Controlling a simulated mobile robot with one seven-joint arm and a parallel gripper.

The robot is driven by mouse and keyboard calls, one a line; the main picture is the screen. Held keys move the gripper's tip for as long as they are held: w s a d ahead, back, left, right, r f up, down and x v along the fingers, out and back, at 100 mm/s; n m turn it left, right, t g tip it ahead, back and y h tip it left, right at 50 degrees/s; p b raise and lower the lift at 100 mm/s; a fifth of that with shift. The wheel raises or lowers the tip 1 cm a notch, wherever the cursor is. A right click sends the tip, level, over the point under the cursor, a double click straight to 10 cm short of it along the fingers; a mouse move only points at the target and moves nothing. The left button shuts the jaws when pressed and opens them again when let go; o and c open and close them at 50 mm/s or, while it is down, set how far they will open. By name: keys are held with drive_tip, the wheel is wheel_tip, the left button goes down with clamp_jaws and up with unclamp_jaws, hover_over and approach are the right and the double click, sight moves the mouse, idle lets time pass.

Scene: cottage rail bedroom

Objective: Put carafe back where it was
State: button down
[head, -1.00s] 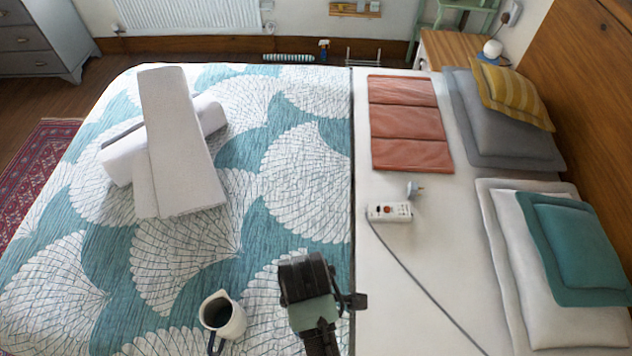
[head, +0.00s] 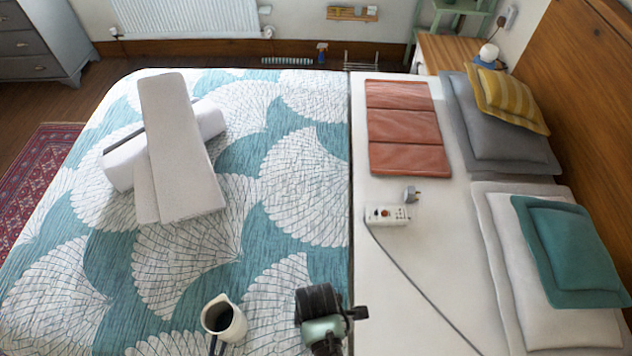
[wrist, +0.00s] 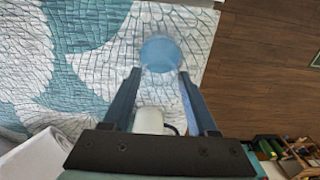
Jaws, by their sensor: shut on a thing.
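A blue, see-through round thing, which looks like the carafe (wrist: 160,54), sits between the fingertips of my gripper (wrist: 160,72) in the wrist view. My gripper is shut on it, with the fingers on either side. The bed cover shows behind it; I cannot tell how high it is held. In the head view my wrist shows dark at the bottom, right of a white mug, and hides the fingers and the carafe.
The white mug (head: 224,320) with a dark handle stands on the patterned bed cover (head: 275,215). Folded white towels (head: 180,150) lie farther left. A white power strip (head: 388,216) with a cable lies right, near a folded terracotta cloth (head: 405,127). A wooden bedside table (head: 450,52) stands at the back right.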

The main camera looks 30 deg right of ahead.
drive_tip(key=shift+f, duration=0.35)
drive_tip(key=shift+c, duration=0.9)
unclamp_jaws()
drive_tip(key=shift+f, duration=0.1)
wheel_tip(320, 180, up, 12)
drive_tip(key=shift+r, duration=0.2)
